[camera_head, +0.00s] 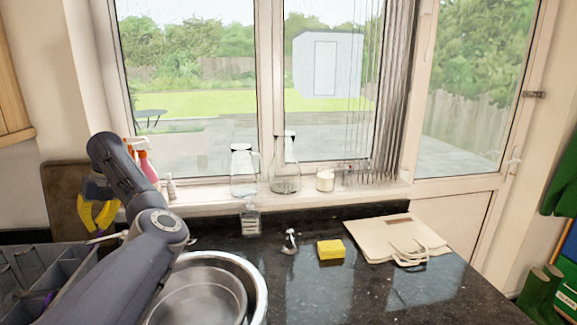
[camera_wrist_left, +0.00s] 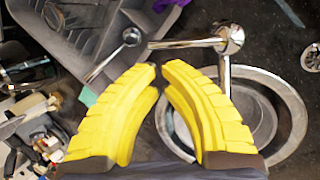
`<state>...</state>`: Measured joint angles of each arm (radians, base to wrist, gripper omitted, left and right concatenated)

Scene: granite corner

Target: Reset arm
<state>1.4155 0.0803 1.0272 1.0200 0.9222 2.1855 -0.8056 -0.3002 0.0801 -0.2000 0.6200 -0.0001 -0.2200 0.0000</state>
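My left gripper (camera_head: 98,229) has yellow fingers and hangs at the left in the head view, beside the grey rack and partly behind my own arm. In the left wrist view the yellow fingers of this gripper (camera_wrist_left: 159,67) lean together with their tips almost meeting. Nothing is held between them. Below them in that view are the chrome tap (camera_wrist_left: 230,40) and the round metal sink (camera_wrist_left: 285,95). My right gripper shows in neither view.
The grey rack (camera_head: 72,262) and the sink (camera_head: 258,285) are close to my left arm. A yellow sponge (camera_head: 330,249) and a beige bag (camera_head: 395,236) lie on the dark counter. Glass vessels (camera_head: 285,178) and spray bottles (camera_head: 147,160) stand by the window. The front right counter is clear.

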